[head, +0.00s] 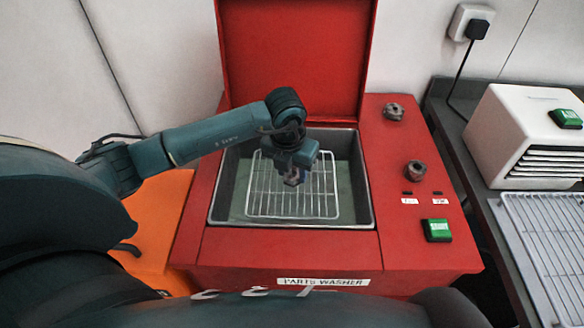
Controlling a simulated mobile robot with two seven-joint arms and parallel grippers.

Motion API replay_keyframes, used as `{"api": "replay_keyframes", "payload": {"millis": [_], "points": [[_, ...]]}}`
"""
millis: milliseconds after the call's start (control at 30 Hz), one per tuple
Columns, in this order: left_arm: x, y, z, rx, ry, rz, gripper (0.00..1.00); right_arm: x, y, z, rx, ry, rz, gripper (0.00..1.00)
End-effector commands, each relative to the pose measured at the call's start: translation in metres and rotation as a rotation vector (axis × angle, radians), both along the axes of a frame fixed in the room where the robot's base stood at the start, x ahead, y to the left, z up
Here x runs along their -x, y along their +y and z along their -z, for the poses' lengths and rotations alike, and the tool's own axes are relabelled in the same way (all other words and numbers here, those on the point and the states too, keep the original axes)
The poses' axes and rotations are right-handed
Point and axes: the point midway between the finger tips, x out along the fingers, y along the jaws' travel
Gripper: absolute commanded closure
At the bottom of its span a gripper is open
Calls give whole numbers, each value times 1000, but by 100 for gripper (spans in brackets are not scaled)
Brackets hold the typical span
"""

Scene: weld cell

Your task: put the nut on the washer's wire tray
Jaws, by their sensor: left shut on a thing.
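The wire tray (265,207) lies inside the open basin of the red parts washer (240,250). My left gripper (293,179) points down over the middle of the tray and is shut on a small grey-brown piece, which looks like the nut (291,181). The fingers partly hide the nut. I cannot tell whether it touches the wires or is held just above them. My right gripper is not in view.
The washer's red lid (295,55) stands open at the back. Two grey knob-like parts (393,112) (416,171) and a green button (437,230) are on the deck to the right. A white slotted box (500,120) and a wire rack (545,240) stand farther right.

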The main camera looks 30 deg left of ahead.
Motion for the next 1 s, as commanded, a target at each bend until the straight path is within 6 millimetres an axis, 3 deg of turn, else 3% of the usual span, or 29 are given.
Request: {"api": "replay_keyframes", "payload": {"millis": [167,200,433,800,1000], "points": [[0,0,3,0,-1,0,89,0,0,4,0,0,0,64],[0,0,3,0,0,0,60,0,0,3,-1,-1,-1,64],[0,0,2,0,0,0,41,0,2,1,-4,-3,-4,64],[0,0,-5,0,-2,0,40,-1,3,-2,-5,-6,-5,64],[5,0,-40,0,-6,2,40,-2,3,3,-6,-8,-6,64]]}}
